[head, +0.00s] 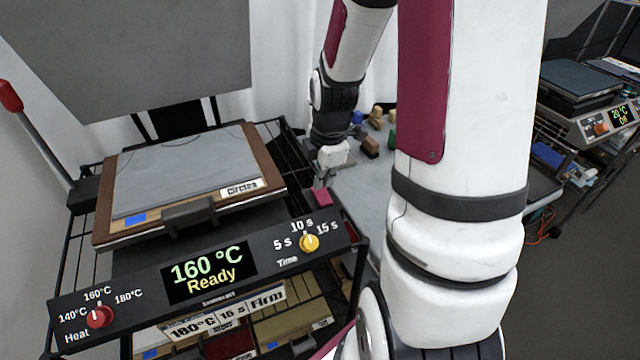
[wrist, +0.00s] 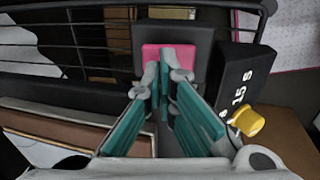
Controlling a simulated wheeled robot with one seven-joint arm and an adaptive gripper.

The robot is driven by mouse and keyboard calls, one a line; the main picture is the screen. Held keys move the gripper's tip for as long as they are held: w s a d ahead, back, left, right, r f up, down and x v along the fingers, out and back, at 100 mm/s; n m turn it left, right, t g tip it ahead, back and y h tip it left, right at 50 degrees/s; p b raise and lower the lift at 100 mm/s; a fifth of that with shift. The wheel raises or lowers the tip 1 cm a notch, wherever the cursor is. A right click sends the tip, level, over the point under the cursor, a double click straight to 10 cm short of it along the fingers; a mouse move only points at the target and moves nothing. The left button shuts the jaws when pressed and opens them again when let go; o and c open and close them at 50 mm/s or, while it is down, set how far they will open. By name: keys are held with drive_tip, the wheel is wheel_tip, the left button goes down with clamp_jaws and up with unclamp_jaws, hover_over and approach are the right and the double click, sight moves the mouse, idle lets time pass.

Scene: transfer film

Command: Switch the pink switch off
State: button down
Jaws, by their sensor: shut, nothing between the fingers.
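In the wrist view the pink switch (wrist: 150,51) is on a dark box, partly covered by my fingertips. My gripper (wrist: 166,72) is shut and empty, its teal fingers together over the near part of the switch. In the head view my gripper (head: 324,178) points down just above the switch. I cannot tell whether the fingertips touch it, nor which way it is set.
The heat press (head: 190,185) stands left, its panel reading 160 °C Ready. A red heat knob (head: 100,317) and yellow time knob (head: 309,243) are on the panel; the yellow knob (wrist: 247,121) is close right of my fingers. Dark wire racks surround the press. Small blocks lie behind my gripper.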

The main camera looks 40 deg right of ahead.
sight(322, 196)
drive_tip(key=shift+w+f, duration=0.15)
drive_tip(key=shift+f, duration=0.85)
drive_tip(key=shift+w+d+f+g, duration=0.1)
drive_tip(key=shift+w+f+g, duration=0.15)
drive_tip(key=shift+g, duration=0.25)
drive_tip(key=shift+s, duration=0.25)
drive_tip(key=shift+s+a+p, duration=0.25)
drive_tip(key=shift+s+p, duration=0.4)
